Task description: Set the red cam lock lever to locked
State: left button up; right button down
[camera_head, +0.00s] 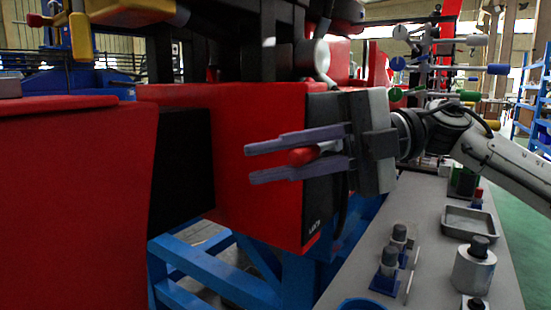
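My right gripper (249,163) comes in from the right, with its two purple-grey fingers pointing left in front of a red machine body. The fingers are apart, one above the other. A red rounded piece, apparently the end of the red cam lock lever (302,156), shows between them, partly covered by the lower finger. I cannot tell whether both fingers press on it. The rest of the lever and its mount are hidden behind the gripper. My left gripper is not in view.
The red machine body (255,215) stands on a blue frame (215,272). A grey bench (440,215) at right carries a metal tray (468,223), a cylinder (474,268) and several small fittings. A rack with coloured handles (445,60) stands behind. Green floor shows at far right.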

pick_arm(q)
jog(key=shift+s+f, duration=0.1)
